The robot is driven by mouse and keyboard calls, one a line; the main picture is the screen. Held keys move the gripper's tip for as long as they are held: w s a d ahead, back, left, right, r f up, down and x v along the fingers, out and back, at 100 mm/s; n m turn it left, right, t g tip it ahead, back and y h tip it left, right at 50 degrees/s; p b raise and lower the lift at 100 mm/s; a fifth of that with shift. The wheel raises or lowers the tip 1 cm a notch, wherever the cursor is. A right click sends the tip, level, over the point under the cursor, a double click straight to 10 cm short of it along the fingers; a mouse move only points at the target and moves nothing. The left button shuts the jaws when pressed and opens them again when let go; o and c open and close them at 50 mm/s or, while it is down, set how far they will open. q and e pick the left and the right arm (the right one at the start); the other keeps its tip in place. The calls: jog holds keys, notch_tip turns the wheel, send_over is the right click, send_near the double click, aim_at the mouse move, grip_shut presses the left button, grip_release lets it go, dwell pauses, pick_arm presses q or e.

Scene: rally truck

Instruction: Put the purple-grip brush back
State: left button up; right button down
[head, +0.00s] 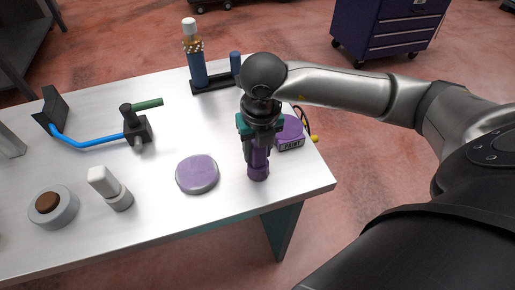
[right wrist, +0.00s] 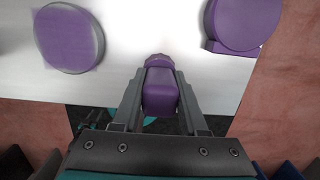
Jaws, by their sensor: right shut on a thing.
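The purple-grip brush (head: 258,167) is upright in my right gripper (head: 259,132), near the right end of the white table. In the right wrist view, its purple grip (right wrist: 160,92) sits between the two fingers of the gripper (right wrist: 160,100). Its lower end is close to the tabletop; I cannot tell whether it touches. A flat purple disc (head: 198,173) lies to its left. A purple round-topped holder with a label (head: 290,133) stands to its right, partly behind my gripper; it also shows in the right wrist view (right wrist: 243,24). My left gripper is not in view.
On the white table (head: 200,225) stand a blue bottle (head: 196,65) in a black rack, a blue-tubed tool (head: 90,141), a white-capped piece (head: 109,187) and a grey round dish with a brown top (head: 53,206). The front right tabletop is clear. A purple cabinet (head: 388,30) stands behind.

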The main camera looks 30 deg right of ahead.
jog(key=shift+c, duration=2.3)
grip_release()
jog(key=shift+f, duration=0.1)
jog(key=shift+r, duration=0.4)
jog(key=shift+s+r+p, duration=0.3)
jog(key=shift+r+p, duration=0.25)
jog(key=shift+r, duration=1.85)
jog(key=shift+s+r+p, duration=0.3)
jog(key=shift+r+p, duration=0.25)
jog(key=shift+r, duration=1.85)
jog(key=shift+s+r+p, duration=0.3)
jog(key=shift+r+p, duration=0.25)
jog(key=shift+r, duration=1.85)
